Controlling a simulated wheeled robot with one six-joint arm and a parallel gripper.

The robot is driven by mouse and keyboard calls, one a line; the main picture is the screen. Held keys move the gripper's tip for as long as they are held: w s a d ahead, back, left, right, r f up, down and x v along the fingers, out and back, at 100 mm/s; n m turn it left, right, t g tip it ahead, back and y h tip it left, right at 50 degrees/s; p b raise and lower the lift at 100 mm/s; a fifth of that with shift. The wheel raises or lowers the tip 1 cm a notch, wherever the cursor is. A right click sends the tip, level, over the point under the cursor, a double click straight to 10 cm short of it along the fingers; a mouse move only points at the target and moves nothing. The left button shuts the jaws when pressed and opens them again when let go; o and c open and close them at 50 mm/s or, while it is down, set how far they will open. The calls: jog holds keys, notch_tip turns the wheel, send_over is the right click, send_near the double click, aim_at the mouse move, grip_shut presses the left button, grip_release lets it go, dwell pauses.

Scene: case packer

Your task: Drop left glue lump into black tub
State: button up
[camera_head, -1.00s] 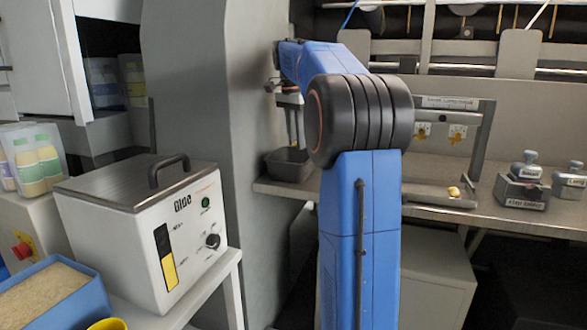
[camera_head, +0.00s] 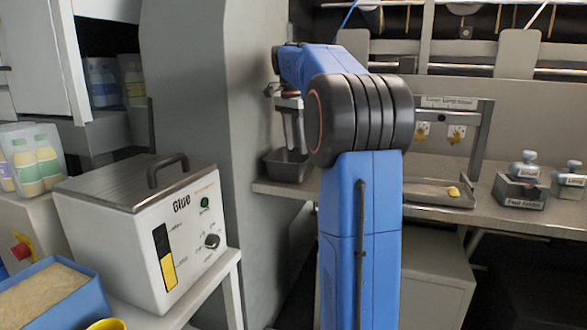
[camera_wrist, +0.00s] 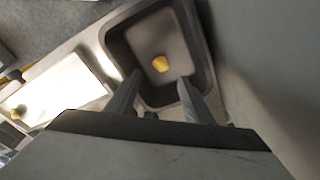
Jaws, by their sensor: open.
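The black tub (camera_head: 287,168) stands at the left end of the bench, beside the grey column; it also shows in the wrist view (camera_wrist: 206,62). A yellow glue lump (camera_wrist: 161,64) lies inside the tub, seen between my fingers in the wrist view. My gripper (camera_head: 294,148) is over the tub with its fingers pointing down; in the wrist view the fingers (camera_wrist: 158,88) are apart with nothing between them. Another yellow lump (camera_head: 453,191) sits on the right part of the shallow grey tray (camera_head: 425,203); it also shows in the wrist view (camera_wrist: 17,113).
A grey frame with two pictured cards (camera_head: 456,133) stands behind the tray. The grey column (camera_head: 195,90) is close left of the tub. A glue machine (camera_head: 150,225) stands on the left table.

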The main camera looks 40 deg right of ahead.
notch_tip(320, 180, up, 12)
jog(key=a, duration=0.1)
jog(key=shift+a+f, duration=0.15)
jog(key=shift+a, duration=0.05)
dwell(0.6)
jog(key=s+a+f+n+t, duration=0.1)
jog(key=s+a+f+n, duration=0.45)
jog(key=a, duration=0.35)
jog(key=s+a+f+n+t, duration=0.1)
jog(key=s+a+f+n, duration=0.3)
jog(key=s+a+f, duration=0.45)
jog(key=s+a+f+n+t, duration=0.1)
jog(key=s+a+f+n, duration=0.2)
jog(key=f, duration=0.4)
jog(key=s+a+f+n+t+y, duration=0.1)
jog(key=s+a+f+n, duration=0.2)
jog(key=s+a+f, duration=0.2)
jog(key=s+a+f+n, duration=0.3)
jog(key=s+a+f, duration=0.1)
jog(key=s+f, duration=0.4)
notch_tip(320, 180, down, 2)
jog(key=shift+s+f+t, duration=0.15)
jog(key=shift+f+t, duration=0.1)
jog(key=shift+t, duration=0.15)
